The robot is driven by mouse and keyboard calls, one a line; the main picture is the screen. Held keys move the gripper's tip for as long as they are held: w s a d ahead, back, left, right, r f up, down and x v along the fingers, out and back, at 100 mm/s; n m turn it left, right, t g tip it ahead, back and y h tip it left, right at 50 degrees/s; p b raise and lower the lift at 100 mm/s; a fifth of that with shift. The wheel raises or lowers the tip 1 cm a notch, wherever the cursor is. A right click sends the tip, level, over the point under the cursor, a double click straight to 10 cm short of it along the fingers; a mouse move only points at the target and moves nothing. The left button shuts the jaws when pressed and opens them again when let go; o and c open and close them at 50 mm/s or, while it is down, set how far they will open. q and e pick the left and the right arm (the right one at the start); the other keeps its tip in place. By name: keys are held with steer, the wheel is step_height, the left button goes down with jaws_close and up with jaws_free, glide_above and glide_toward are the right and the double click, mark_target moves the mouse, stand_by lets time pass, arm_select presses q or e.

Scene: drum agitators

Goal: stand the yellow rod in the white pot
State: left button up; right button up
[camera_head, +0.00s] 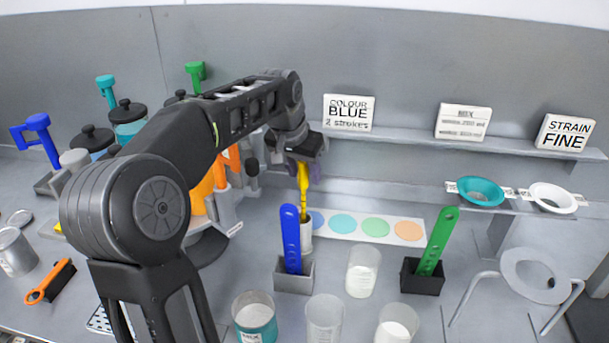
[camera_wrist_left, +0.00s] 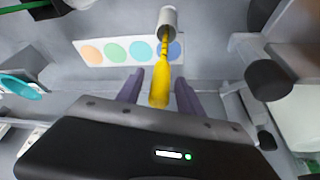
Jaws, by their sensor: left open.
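The yellow rod (camera_head: 303,181) stands nearly upright with its lower end in the mouth of the white pot (camera_head: 305,242). The wrist view also shows the rod (camera_wrist_left: 161,84) reaching into the pot (camera_wrist_left: 168,21). My left gripper (camera_head: 307,165) is above the pot at the rod's upper end. Its purple fingers (camera_wrist_left: 158,84) are apart, one on each side of the rod, with gaps visible in the wrist view. The pot's lower front is partly hidden by the blue paddle. My right gripper is not in view.
The blue paddle (camera_head: 291,240) in a grey holder (camera_head: 294,276) stands just in front of the pot. A strip of coloured discs (camera_head: 364,227) lies to the right. A green paddle (camera_head: 438,240) in a black holder and several clear cups (camera_head: 362,271) stand nearby.

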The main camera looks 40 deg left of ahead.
mark_target(300, 162)
arm_select(q)
steer(key=v, duration=0.3)
steer(key=b+v, duration=0.1)
steer(key=v, duration=0.2)
steer(key=shift+s+a+r, duration=0.15)
steer(key=shift+r, duration=0.15)
stand_by(0.4)
